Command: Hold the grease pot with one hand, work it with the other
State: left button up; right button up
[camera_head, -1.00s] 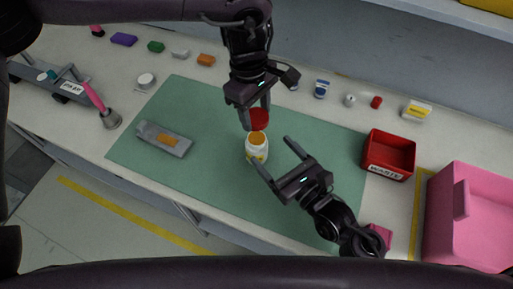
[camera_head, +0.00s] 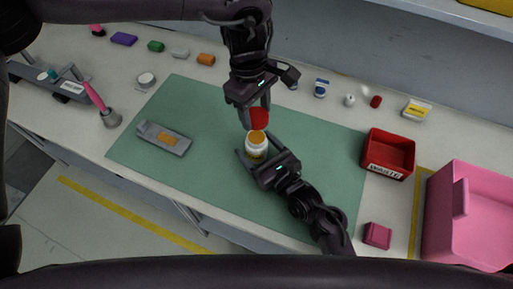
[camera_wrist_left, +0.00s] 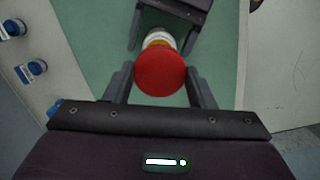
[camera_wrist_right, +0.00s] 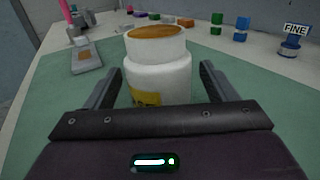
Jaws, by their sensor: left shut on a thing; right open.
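The grease pot (camera_head: 256,150) is a white jar with a yellow label, upright on the green mat, its top open and filled with orange-brown grease. In the right wrist view the pot (camera_wrist_right: 158,78) stands between my right fingers. My right gripper (camera_head: 254,154) is open around it, with gaps on both sides. My left gripper (camera_head: 256,112) is shut on a red lid (camera_head: 259,117) and holds it beside and above the pot, off its mouth. The red lid (camera_wrist_left: 160,72) hides most of the pot in the left wrist view.
A grey tool with an orange patch (camera_head: 163,138) lies on the mat (camera_head: 205,185). A pink-handled brush (camera_head: 104,108) stands at left. A red WASTE bin (camera_head: 389,155), pink block (camera_head: 377,235) and large pink container (camera_head: 475,225) are at right. Small items line the back.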

jog(key=c, duration=1.5)
pick_arm(q)
send_over(257, 137)
jog(key=shift+w+a+f, duration=0.1)
jog(key=shift+f, duration=2.4)
jog(key=shift+f, duration=0.9)
jog(key=shift+f, duration=0.5)
pick_arm(e)
grip_shut()
pick_arm(q)
jog(key=m, duration=0.6)
jog(key=shift+m+g+y, duration=0.3)
jog(key=shift+y, duration=0.1)
